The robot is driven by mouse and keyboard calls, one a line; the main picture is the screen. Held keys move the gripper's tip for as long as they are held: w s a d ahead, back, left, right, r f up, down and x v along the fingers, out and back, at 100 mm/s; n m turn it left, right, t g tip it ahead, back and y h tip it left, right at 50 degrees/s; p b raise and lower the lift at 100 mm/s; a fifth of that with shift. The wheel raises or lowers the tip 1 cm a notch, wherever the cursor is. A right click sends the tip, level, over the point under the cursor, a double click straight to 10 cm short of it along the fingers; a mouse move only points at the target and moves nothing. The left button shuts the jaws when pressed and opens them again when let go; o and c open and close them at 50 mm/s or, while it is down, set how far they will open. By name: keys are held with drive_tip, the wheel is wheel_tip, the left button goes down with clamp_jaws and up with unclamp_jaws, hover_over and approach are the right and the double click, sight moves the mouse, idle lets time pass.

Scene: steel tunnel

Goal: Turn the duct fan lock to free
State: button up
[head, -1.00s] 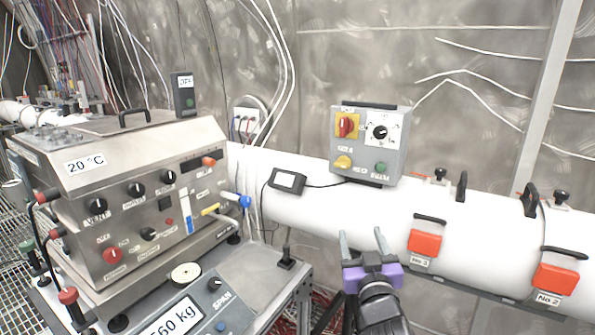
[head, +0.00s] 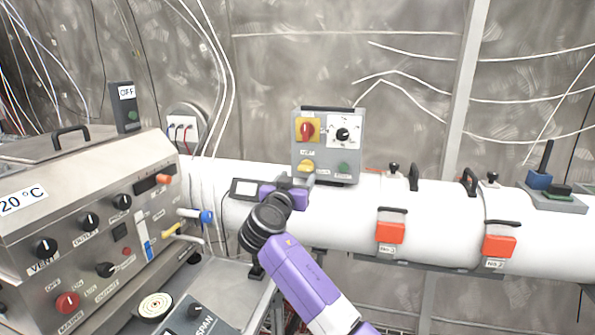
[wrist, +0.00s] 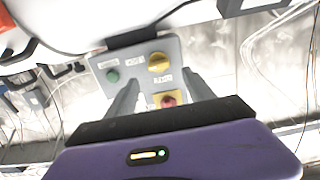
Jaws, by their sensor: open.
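A grey control box (head: 326,156) sits on the white duct. It carries a red rotary switch (head: 307,129) on a yellow plate, a black selector (head: 343,134) on a white plate, a yellow knob (head: 306,166) and a green button (head: 344,168). Their labels are too blurred to tell which is the fan lock. My gripper (head: 284,193) is just below and in front of the box; its fingers are hard to see there. In the wrist view my open gripper (wrist: 163,82) points at the box, with the yellow knob (wrist: 158,61) and red switch (wrist: 169,99) between its fingers. The black selector is hidden there.
A steel cabinet (head: 95,225) with knobs and levers stands at the left. A small display (head: 245,188) lies on the duct (head: 350,215) left of my gripper. Red latches (head: 390,232) and black handles line the duct at the right.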

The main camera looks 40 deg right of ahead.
sight(304, 169)
drive_tip(key=shift+p+x, duration=0.6)
drive_tip(key=shift+x, duration=2.75)
clamp_jaws()
